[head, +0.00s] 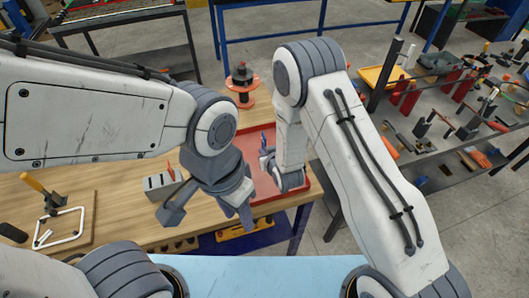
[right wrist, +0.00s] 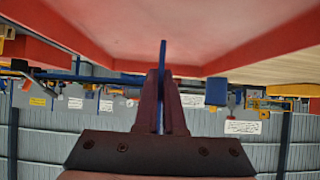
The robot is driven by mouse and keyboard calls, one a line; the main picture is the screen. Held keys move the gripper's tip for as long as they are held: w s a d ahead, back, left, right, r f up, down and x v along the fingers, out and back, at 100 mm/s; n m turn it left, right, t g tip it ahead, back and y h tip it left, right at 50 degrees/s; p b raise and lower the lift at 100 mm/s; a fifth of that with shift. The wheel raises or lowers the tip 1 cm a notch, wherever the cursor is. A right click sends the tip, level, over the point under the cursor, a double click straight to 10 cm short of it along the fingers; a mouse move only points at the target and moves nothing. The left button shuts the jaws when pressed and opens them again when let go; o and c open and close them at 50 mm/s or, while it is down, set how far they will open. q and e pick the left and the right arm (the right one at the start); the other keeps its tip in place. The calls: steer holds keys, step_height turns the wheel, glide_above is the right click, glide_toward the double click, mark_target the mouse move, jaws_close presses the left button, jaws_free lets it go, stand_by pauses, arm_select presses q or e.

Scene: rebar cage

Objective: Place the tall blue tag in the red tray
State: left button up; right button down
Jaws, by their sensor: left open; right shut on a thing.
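The tall blue tag (head: 263,139) stands roughly upright over the red tray (head: 250,150) in the head view. In the right wrist view the blue tag (right wrist: 162,58) is a thin strip between the fingers of my right gripper (right wrist: 160,100), which is shut on it. The red tray (right wrist: 210,25) fills the top of that view, close to the tag's end; I cannot tell whether they touch. In the head view my right gripper (head: 265,163) is partly hidden by its wrist. My left gripper (head: 207,214) is open and empty, left of the tray and in front of its near-left part.
A grey slotted block (head: 160,186) stands on the wooden table (head: 120,205), left of my left gripper. An orange-and-black spool (head: 242,88) stands behind the tray. A white frame (head: 62,227) lies on a board at far left. A tool-covered bench (head: 440,170) is at right.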

steer(key=shift+f, duration=0.65)
steer(key=shift+f, duration=0.2)
steer(key=c, duration=1)
jaws_free()
